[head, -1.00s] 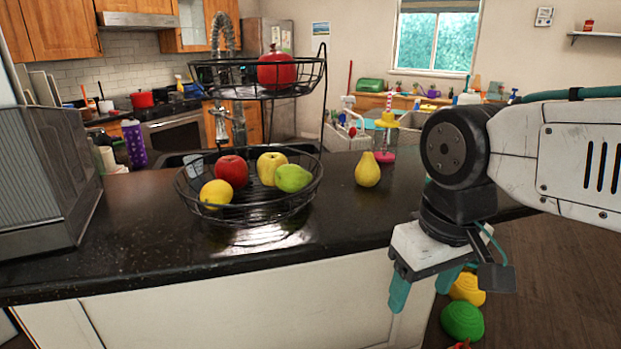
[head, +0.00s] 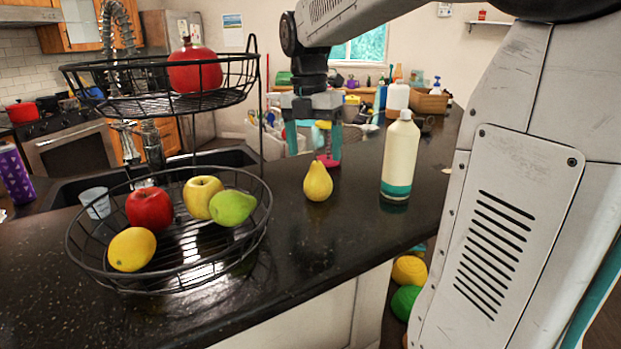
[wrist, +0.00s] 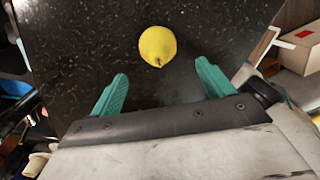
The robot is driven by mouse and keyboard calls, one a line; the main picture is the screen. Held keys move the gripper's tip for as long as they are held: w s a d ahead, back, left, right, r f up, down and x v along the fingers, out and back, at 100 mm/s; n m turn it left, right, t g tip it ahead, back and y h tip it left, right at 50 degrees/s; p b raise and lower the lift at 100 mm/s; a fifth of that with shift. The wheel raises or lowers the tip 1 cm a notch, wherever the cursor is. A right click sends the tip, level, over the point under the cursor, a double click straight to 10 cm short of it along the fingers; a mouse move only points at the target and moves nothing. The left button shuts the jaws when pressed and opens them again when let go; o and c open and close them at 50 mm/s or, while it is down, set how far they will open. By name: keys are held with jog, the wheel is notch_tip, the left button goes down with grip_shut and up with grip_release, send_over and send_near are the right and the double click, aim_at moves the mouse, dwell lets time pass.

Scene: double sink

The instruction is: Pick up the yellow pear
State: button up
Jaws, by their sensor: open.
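The yellow pear (head: 318,181) stands upright on the dark countertop, to the right of the lower wire basket. My gripper (head: 314,152) is above the counter, higher in the head picture than the pear, with its teal fingers pointing down. In the wrist view the pear (wrist: 157,45) lies ahead of the fingertips, roughly centred between them and not touched. My gripper (wrist: 160,76) is open and empty there.
A two-tier wire basket (head: 88,262) holds a red apple (head: 149,208), a yellow apple (head: 202,196), a green pear (head: 232,208) and a lemon (head: 131,249). A cream bottle (head: 399,150) stands right of the pear. The counter (head: 330,222) in front is clear.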

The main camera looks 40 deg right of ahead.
aim_at(318, 177)
jog(key=shift+w+d+f, duration=0.2)
jog(key=shift+w, duration=0.05)
jog(key=f, duration=0.7)
jog(key=shift+s+d+f, duration=0.15)
jog(key=shift+s+d, duration=0.1)
jog(key=shift+d, duration=0.15)
jog(key=c, duration=1.1)
